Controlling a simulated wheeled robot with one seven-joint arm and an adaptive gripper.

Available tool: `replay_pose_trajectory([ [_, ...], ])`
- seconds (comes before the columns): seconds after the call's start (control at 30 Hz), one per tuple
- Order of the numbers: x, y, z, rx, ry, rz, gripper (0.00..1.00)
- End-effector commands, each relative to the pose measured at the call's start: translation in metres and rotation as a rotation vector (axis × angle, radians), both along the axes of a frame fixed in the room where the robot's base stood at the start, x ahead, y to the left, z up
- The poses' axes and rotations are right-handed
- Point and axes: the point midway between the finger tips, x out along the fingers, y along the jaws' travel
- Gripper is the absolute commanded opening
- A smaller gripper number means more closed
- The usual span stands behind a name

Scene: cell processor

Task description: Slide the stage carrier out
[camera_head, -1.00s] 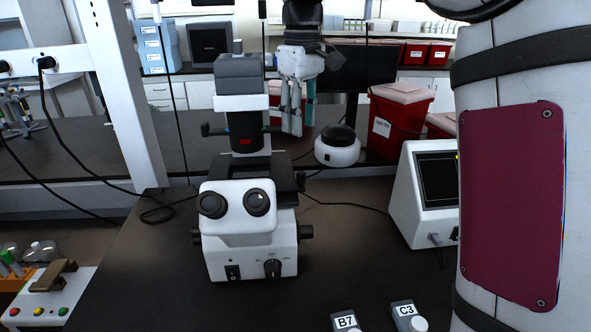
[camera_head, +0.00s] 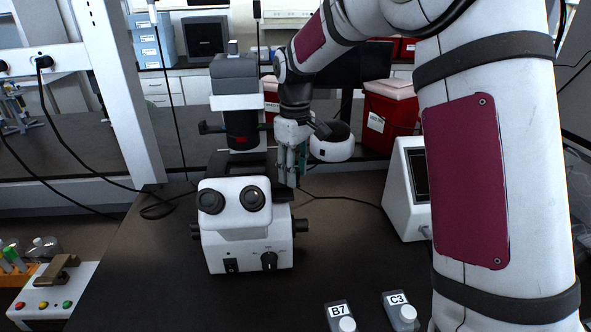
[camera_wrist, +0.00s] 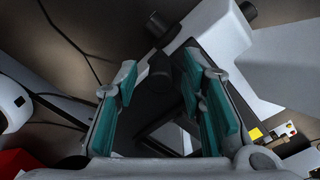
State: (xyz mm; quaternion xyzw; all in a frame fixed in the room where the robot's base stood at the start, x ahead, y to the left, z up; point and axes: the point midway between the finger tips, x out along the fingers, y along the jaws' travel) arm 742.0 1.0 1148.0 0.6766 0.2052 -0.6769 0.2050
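The white microscope (camera_head: 247,225) stands on the dark bench, its eyepieces toward me. Its dark stage (camera_head: 225,165) lies behind the eyepieces, partly covered by the microscope head and my gripper. I cannot make out the stage carrier as a separate part. My gripper (camera_head: 288,183) points down at the right end of the stage. In the wrist view my gripper's (camera_wrist: 160,75) two teal-padded fingers are apart, with a dark rounded part and the dark stage visible between and beyond them. I cannot tell whether either finger touches them.
A small white round device (camera_head: 332,148) stands just right of my gripper. A white instrument with a screen (camera_head: 405,190) is farther right. Capped bottles B7 (camera_head: 340,318) and C3 (camera_head: 400,310) stand at the front. A button box (camera_head: 55,292) is at left.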

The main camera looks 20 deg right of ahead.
Motion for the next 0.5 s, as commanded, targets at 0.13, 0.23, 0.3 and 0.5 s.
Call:
replay_pose_trajectory([
  [0.13,0.0000,0.0000,-0.0031,-0.001,-0.001,0.000,0.37],
  [0.23,0.0001,0.0001,-0.0031,-0.001,-0.001,0.000,0.37],
  [0.3,0.0001,0.0001,-0.0030,-0.001,-0.001,0.000,0.37],
  [0.5,0.0001,0.0001,-0.0028,-0.001,-0.001,0.000,0.00],
])
